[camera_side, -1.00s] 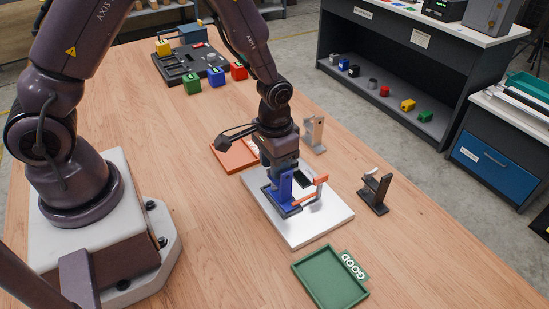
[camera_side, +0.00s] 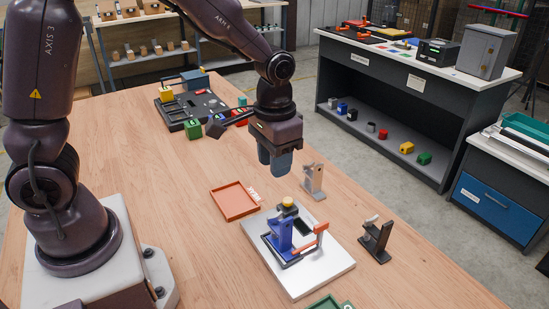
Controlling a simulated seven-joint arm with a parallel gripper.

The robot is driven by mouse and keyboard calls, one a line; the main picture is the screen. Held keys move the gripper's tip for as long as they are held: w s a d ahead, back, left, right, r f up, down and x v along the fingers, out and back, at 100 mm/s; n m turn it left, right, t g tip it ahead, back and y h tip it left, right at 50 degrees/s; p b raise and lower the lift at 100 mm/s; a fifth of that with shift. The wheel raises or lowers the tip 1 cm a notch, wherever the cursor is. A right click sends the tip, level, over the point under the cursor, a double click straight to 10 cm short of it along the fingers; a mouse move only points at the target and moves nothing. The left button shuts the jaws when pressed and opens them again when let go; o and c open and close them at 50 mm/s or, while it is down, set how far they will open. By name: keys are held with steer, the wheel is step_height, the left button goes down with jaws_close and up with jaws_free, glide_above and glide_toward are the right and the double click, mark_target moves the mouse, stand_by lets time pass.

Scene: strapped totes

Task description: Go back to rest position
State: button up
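My gripper (camera_side: 277,168) hangs above the white plate (camera_side: 317,275) with its fingers pointing down. Nothing shows hanging below its fingers, but they look like one grey-blue block from this side, so I cannot tell whether they are apart. Under it on the plate stands a blue fixture (camera_side: 279,234) with an orange lever (camera_side: 310,240) on its right side. A small yellow round part (camera_side: 288,201) shows at the fixture's back. A clear gap separates my gripper from the fixture.
An orange-red tray (camera_side: 234,202) lies left of the plate, and a green tray (camera_side: 325,303) is cut off at the bottom edge. A grey stand (camera_side: 313,180) and a dark stand (camera_side: 376,240) are to the right. A black organiser (camera_side: 190,108) and coloured blocks sit farther back.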

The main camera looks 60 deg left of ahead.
steer(key=s+a+r+t, duration=0.2)
steer(key=s+r+t, duration=0.3)
steer(key=s+r, duration=0.9)
steer(key=shift+s+r+t, duration=0.2)
steer(key=shift+t, duration=0.1)
